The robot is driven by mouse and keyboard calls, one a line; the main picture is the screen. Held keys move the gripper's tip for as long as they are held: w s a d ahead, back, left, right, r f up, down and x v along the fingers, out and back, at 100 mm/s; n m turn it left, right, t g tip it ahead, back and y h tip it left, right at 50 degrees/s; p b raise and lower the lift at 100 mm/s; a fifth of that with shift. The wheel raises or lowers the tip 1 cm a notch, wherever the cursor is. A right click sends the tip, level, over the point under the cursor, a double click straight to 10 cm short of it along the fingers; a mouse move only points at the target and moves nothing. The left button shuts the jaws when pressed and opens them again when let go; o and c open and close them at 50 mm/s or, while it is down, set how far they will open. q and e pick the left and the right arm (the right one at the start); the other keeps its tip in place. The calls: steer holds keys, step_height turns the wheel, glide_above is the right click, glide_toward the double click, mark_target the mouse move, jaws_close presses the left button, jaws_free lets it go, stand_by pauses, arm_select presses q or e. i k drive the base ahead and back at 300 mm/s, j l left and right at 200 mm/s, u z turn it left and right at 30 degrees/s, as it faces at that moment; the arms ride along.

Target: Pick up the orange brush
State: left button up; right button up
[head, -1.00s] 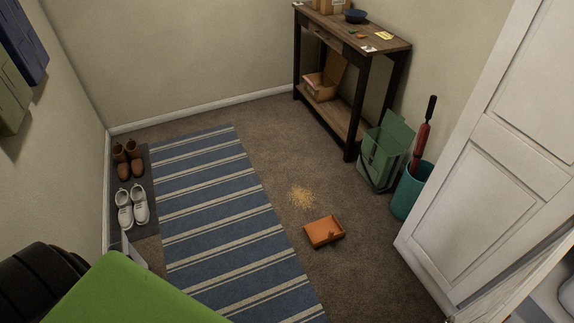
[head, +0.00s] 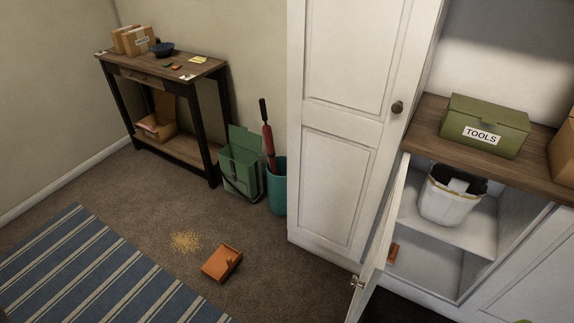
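An orange object (head: 393,254) shows in part in the lower compartment of the open white cabinet (head: 430,262), behind the edge of its door. It may be the orange brush, but most of it is hidden. An orange dustpan (head: 220,265) lies on the carpet beside a scatter of yellow crumbs (head: 185,241). Neither of my grippers is in view.
A green lidded bin (head: 240,168) and a teal bin (head: 277,190) stand by the tall white door (head: 345,60). The cabinet door (head: 375,250) stands open. A white bucket (head: 447,200) sits on the shelf; a green tool box (head: 484,125) is on top.

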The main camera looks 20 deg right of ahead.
mark_target(393, 250)
steer(key=z, duration=1.55)
